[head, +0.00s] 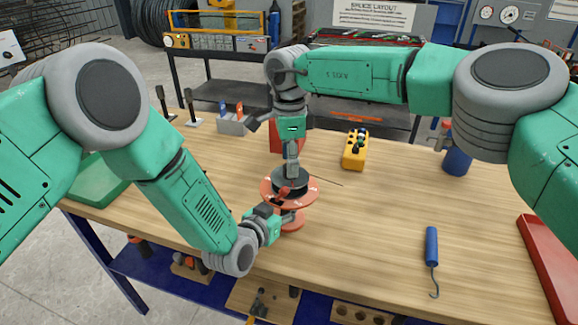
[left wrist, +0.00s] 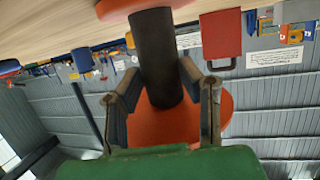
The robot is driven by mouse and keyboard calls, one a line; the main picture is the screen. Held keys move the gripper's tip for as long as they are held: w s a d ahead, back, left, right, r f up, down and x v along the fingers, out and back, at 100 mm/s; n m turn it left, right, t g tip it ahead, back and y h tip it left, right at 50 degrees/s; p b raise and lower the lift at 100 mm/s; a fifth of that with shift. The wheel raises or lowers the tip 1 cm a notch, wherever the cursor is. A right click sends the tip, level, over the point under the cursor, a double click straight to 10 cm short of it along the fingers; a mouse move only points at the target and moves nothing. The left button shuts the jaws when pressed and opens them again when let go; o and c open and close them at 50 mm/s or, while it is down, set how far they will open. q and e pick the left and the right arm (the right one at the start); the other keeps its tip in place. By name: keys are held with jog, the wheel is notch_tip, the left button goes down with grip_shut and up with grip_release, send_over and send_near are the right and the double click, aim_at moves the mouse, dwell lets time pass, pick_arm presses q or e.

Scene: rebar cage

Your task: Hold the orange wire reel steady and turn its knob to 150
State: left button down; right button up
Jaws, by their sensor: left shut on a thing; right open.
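The orange wire reel (head: 308,190) stands upright near the middle of the wooden bench, with an orange flange above and an orange base below. My left gripper (head: 284,217) reaches it from the front left and is shut on its dark core. In the left wrist view the dark core (left wrist: 155,55) of the reel stands between the two fingers of my left gripper (left wrist: 158,75), with orange discs at both ends. My right gripper (head: 291,174) points down over the top of the reel and is open. The knob and its scale cannot be made out there.
A yellow box with buttons (head: 354,152) stands behind right of the reel, and a red thing (head: 275,138) behind it. A blue-handled hook (head: 432,248), a blue container (head: 456,158) and a red tray (head: 545,262) are to the right. A green tray (head: 98,182) lies left.

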pick_arm(q)
jog(key=shift+s+f, duration=0.1)
jog(key=shift+f, duration=0.1)
pick_arm(e)
jog(key=shift+a+f, duration=0.1)
jog(key=shift+f, duration=0.85)
jog(key=c, duration=1.1)
jog(key=shift+c, duration=0.2)
jog(key=shift+m, duration=0.4)
jog(key=m, duration=0.5)
jog(key=shift+m, duration=0.3)
jog(key=m, duration=0.5)
jog(key=shift+s, duration=0.1)
jog(key=shift+a+r+m, duration=0.1)
jog(key=shift+m, duration=0.2)
